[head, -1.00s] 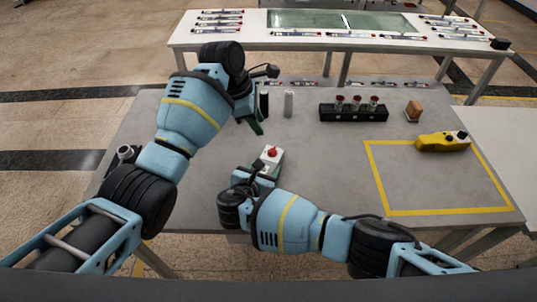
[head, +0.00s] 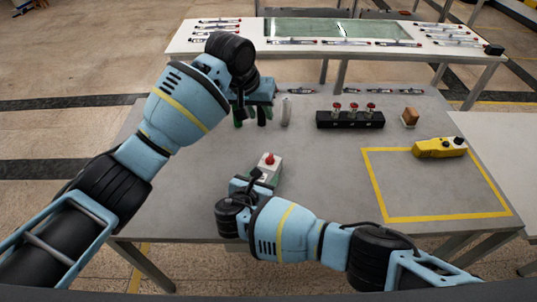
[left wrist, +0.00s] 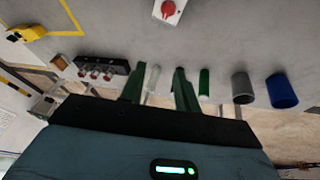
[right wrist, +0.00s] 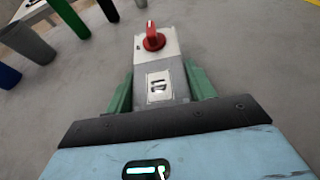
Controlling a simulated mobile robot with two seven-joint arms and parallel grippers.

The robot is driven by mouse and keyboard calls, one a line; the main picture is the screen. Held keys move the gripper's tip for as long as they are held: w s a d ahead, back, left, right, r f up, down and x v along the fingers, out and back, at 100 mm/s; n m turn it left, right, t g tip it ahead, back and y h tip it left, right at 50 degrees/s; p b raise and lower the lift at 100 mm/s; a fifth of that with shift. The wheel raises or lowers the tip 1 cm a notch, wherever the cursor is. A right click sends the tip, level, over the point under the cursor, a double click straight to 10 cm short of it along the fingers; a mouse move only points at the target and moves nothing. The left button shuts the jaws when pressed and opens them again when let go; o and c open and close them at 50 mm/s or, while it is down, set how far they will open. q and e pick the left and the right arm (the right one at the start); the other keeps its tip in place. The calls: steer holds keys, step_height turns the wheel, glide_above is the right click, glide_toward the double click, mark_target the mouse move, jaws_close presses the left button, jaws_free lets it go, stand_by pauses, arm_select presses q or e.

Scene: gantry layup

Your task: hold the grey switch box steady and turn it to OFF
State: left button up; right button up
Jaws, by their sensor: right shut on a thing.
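The grey switch box (head: 267,170) lies on the near middle of the table, with a red rotary knob (head: 269,159) on its pale face. In the right wrist view the knob (right wrist: 153,38) stands in line with the box's length, and a small marked plate (right wrist: 158,87) sits nearer me. My right gripper (right wrist: 161,90) is shut on the box, one green finger on each side. My left gripper (head: 252,117) is open and empty beyond the box, fingers down. The left wrist view shows the knob (left wrist: 168,9) at the top edge, well apart from the left fingers (left wrist: 158,86).
A pale cylinder (head: 286,111) stands just right of my left gripper; green (left wrist: 204,84), grey (left wrist: 242,88) and blue (left wrist: 282,91) cylinders stand nearby. A black block with red-topped pieces (head: 350,119), a wooden block (head: 410,117) and a yellow controller (head: 440,148) are right. The yellow-outlined area is mostly clear.

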mark_target(269, 158)
arm_select(q)
steer(key=s+f+n, duration=0.1)
steer(key=s+n, duration=0.2)
steer(key=n, duration=1.4)
steer(key=s+f+n+y, duration=0.1)
steer(key=s+f+n, duration=0.1)
steer(key=n, duration=1.5)
steer(key=shift+s+d+f+n+t, duration=0.2)
steer(key=shift+s+d+n+t, duration=0.1)
steer(key=shift+s, duration=0.1)
steer(key=x, duration=1.2)
steer(key=shift+a, duration=0.1)
jaws_close()
